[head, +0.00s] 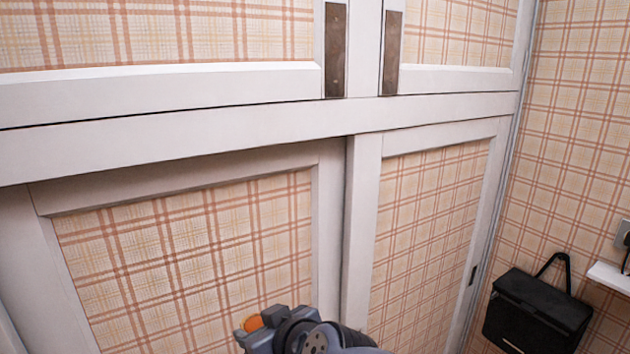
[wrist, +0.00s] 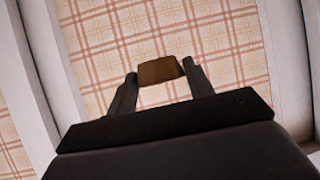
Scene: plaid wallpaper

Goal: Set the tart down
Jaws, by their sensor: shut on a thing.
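The tart (wrist: 161,71) is a small brown piece between the two dark fingertips in the wrist view. In the head view the tart (head: 254,323) shows as a small orange patch at the bottom, partly hidden by the fingers. My gripper (head: 262,321) is shut on it and holds it up in front of the plaid panel. In the wrist view my gripper (wrist: 162,74) has one finger on each side of the tart. No surface shows under the tart in either view.
White-framed plaid cabinet doors (head: 170,115) fill most of the head view, with dark handles (head: 392,52) at the top. A black bag (head: 537,312) hangs on the right wall. A white shelf edge (head: 609,277) and a wall socket (head: 623,236) are at the far right.

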